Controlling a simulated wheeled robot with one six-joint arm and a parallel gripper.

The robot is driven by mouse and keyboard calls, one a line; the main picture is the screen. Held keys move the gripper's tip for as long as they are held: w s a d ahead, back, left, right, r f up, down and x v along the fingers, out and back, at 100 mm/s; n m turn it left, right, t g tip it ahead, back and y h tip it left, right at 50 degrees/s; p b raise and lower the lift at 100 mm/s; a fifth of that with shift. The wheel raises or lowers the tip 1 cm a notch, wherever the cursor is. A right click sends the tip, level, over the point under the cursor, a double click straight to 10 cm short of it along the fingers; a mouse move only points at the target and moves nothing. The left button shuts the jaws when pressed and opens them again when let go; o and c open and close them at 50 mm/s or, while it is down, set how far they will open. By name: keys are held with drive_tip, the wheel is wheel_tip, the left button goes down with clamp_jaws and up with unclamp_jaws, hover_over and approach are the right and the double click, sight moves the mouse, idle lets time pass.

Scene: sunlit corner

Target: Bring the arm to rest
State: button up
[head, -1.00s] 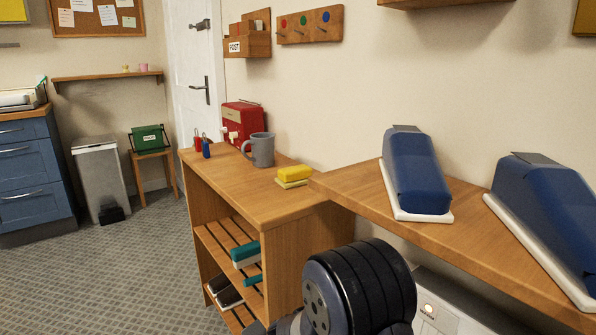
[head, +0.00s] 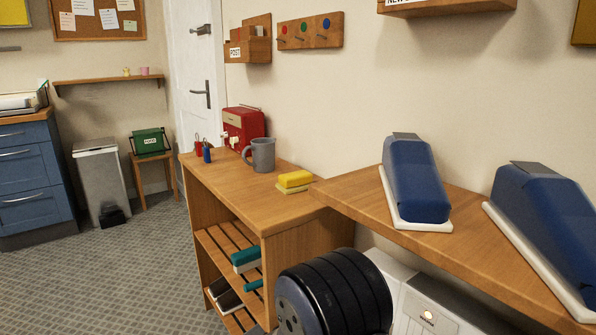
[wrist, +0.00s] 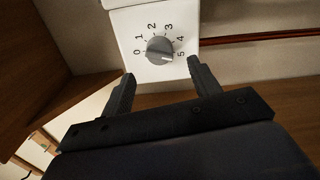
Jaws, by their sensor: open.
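My gripper (wrist: 160,67) shows in the wrist view with its two dark fingers spread apart and nothing between them. Beyond the fingertips is a white panel with a grey dial (wrist: 159,50) marked 0 to 5. I cannot tell from the picture whether a fingertip touches the panel. In the head view only a thick black and grey part of my arm (head: 340,292) shows, low at the centre, in front of the wooden unit. The gripper itself is out of the head view.
A wooden shelf unit (head: 292,240) holds a grey mug (head: 262,153), a yellow sponge (head: 294,179) and a red box (head: 243,127). A right-hand shelf (head: 470,230) carries two blue items on white bases. A white appliance (head: 435,312) stands below. Carpet is clear at left.

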drive_tip(key=v, duration=0.5)
drive_tip(key=w+d+n+p, duration=0.4)
drive_tip(key=d+n+p, duration=0.2)
drive_tip(key=n+p, duration=1)
drive_tip(key=shift+p, duration=3.15)
drive_tip(key=shift+d+f, duration=0.1)
